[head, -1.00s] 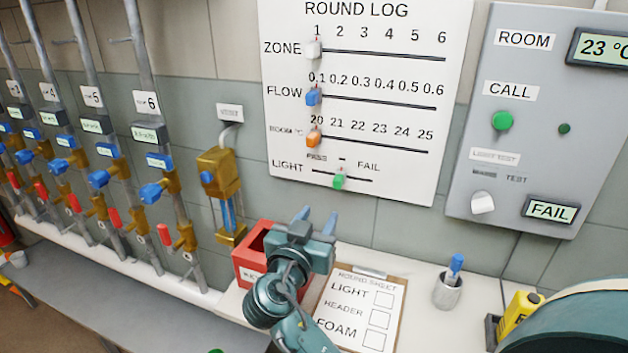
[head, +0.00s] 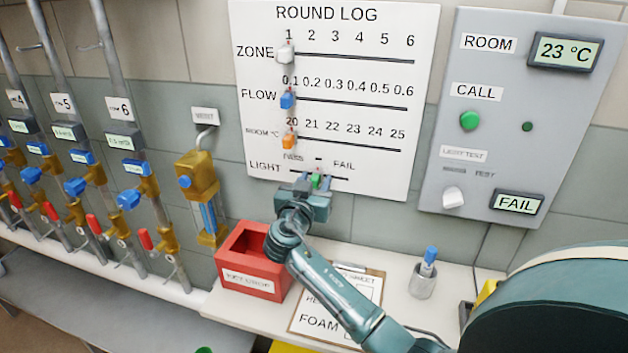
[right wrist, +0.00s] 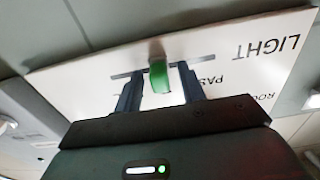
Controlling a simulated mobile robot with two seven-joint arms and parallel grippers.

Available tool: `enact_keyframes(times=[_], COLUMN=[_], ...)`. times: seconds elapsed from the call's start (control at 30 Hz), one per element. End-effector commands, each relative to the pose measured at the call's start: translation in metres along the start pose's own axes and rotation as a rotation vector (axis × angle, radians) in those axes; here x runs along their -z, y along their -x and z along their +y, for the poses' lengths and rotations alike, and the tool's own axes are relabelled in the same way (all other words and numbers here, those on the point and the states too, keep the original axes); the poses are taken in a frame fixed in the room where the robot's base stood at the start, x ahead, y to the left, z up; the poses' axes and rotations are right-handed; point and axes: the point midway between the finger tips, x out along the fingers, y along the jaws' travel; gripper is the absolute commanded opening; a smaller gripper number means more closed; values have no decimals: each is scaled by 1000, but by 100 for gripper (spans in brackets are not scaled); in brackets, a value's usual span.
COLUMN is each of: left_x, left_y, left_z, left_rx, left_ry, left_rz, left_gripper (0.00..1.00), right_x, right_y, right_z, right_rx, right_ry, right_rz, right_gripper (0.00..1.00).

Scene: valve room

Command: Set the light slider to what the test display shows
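The LIGHT slider's green knob (head: 316,180) sits near the middle of its short track, between PASS and FAIL, on the white ROUND LOG board (head: 425,120). The test display (head: 516,203) reads FAIL. My right gripper (head: 313,184) is at the LIGHT row, with one finger on each side of the knob. In the right wrist view the fingers of the right gripper (right wrist: 160,88) stand apart, with gaps visible beside the green knob (right wrist: 159,76). It is open and not closed on the knob. My left gripper is not in view.
A red box (head: 232,262) and a clipboard (head: 372,292) lie on the ledge under my right arm. A cup with a blue-capped marker (head: 422,286) stands further right. Valve pipes (head: 105,170) fill the left. ZONE, FLOW and ROOM sliders sit above LIGHT.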

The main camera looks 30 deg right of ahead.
Motion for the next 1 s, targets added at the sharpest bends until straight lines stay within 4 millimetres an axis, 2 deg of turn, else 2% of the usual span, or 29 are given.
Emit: enact_keyframes(times=[0.27,0.73,1.0], left_x=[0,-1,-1], left_y=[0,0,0], left_z=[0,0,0], left_rx=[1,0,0], left_ry=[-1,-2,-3], left_rz=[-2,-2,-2], left_gripper=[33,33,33], right_x=[0,0,0], right_y=[-1,0,0], right_z=[0,0,0], right_rx=[0,0,1], right_ry=[0,0,0], right_rz=[0,0,0], right_gripper=[38,0,0])
